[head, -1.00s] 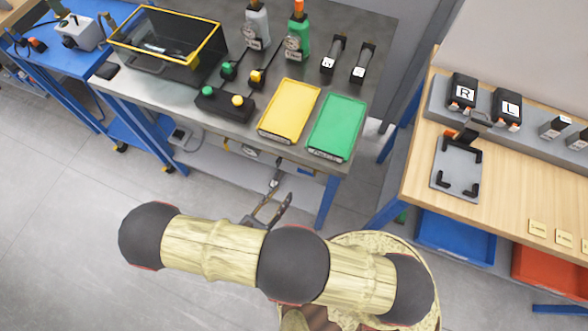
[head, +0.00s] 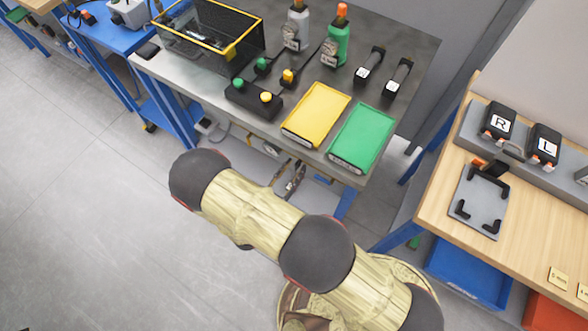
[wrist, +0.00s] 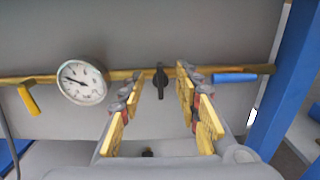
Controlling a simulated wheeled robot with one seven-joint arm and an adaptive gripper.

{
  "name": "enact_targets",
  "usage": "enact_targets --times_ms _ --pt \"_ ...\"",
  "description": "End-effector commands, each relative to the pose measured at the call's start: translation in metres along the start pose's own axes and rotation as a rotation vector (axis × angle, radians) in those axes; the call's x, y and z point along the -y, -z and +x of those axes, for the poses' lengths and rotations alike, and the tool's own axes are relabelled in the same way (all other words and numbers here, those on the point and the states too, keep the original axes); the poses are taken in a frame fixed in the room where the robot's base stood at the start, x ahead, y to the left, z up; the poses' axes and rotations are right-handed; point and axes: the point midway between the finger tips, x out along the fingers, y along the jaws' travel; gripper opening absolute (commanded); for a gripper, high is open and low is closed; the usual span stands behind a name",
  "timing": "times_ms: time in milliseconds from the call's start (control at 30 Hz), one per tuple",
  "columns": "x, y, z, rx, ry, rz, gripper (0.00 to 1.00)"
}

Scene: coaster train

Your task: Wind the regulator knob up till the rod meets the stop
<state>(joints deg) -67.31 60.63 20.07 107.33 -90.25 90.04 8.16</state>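In the wrist view a black knob (wrist: 160,82) sits on a brass pipe (wrist: 128,75) that runs along a grey panel under the bench. It appears between my fingertips but farther off; I cannot tell the exact gap. My gripper (wrist: 160,77) is open, with a finger to either side of the knob and nothing held. In the head view my gripper (head: 291,179) is at the front edge of the steel bench, low down, partly hidden by my arm. A round white gauge (wrist: 82,82) with a dark needle is left of the knob. No rod or stop can be made out.
On the pipe are a yellow lever (wrist: 29,100) at the left and a blue lever (wrist: 235,77) at the right. A blue bench leg (wrist: 284,85) stands close on the right. The bench (head: 205,90) carries yellow (head: 316,115) and green (head: 361,138) trays.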

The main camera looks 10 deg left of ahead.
Motion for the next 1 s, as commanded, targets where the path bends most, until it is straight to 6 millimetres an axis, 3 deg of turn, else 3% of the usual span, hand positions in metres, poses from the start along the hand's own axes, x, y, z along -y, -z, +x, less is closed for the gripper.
enact_targets --times_ms 300,867,1000 --pt "0.0002 -0.0003 0.0028 0.0 0.001 0.0 0.33" --pt "0.0001 -0.0001 0.0027 0.0 0.001 0.0 0.01" --pt "0.0001 -0.0001 0.0026 0.0 0.0 0.0 0.0"
